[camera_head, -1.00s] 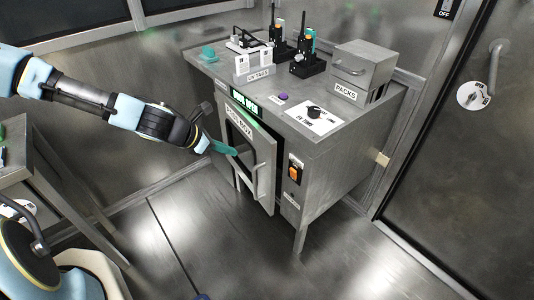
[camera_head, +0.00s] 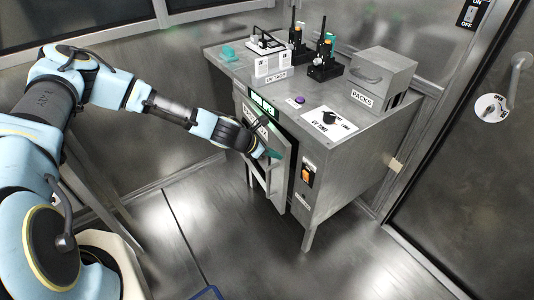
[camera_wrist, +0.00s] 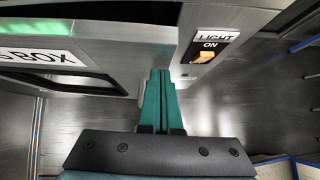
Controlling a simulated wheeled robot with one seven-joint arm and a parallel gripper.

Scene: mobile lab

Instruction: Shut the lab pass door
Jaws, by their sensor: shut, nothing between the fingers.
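The pass box door (camera_head: 280,186) is a grey metal panel with a dark window and a bar handle (camera_head: 268,180), on the front of the steel cabinet. It stands ajar, with a dark gap along its right edge. A green sign (camera_head: 263,106) above it appears to read as open. My gripper (camera_head: 273,154) is shut and empty, at the outer face of the door near its upper right. In the wrist view the teal fingers (camera_wrist: 161,76) lie beside the door's edge (camera_wrist: 128,58); I cannot tell whether they touch it.
An orange light switch (camera_head: 307,175) sits on the cabinet front right of the door. The cabinet top (camera_head: 262,78) carries radios (camera_head: 325,64), UV tags (camera_head: 272,66) and a packs box (camera_head: 380,75). The floor (camera_head: 235,225) before the cabinet is clear.

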